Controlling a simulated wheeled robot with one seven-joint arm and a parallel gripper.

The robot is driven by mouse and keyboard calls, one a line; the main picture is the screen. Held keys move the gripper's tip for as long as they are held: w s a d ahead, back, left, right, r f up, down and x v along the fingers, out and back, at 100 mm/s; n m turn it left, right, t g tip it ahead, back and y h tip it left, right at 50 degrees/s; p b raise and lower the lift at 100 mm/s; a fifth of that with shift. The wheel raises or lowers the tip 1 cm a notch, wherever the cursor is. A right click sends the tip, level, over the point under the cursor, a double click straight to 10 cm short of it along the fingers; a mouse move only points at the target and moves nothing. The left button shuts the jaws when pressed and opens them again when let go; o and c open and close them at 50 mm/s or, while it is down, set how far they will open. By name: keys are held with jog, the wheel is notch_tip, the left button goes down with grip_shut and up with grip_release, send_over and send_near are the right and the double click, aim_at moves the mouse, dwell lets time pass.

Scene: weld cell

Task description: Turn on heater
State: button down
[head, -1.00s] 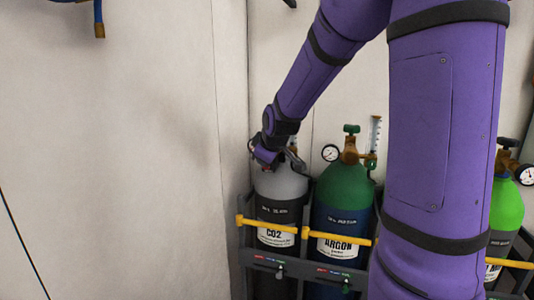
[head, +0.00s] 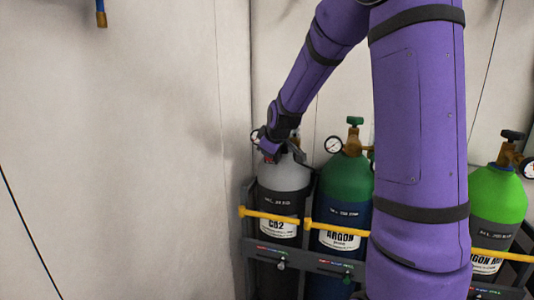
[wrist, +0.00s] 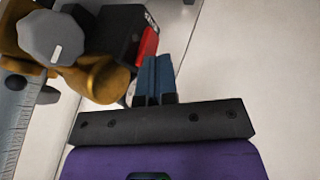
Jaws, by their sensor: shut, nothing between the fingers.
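In the wrist view a black box (wrist: 108,35) with a red switch (wrist: 147,43) on its side sits beside a brass valve body; it looks like the heater. My gripper (wrist: 155,62) is shut and empty, its blue fingertips close together right beside the red switch. I cannot tell whether they touch it, or which way the switch is set. In the head view my gripper (head: 266,150) is above the grey-topped CO2 cylinder (head: 285,178). There my wrist hides most of the valve and the heater.
A green-topped argon cylinder (head: 345,178) with a gauge (head: 333,144) stands just right of the CO2 one. A bright green cylinder (head: 497,194) is farther right. Yellow bars (head: 270,216) cross their fronts on a dark rack. A pale wall (head: 120,150) is close on the left.

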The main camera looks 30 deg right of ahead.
jog(key=shift+w+d, duration=0.1)
dwell(0.3)
jog(key=shift+w+d, duration=0.1)
jog(key=shift+r, duration=0.15)
jog(key=shift+r, duration=0.7)
dwell(0.3)
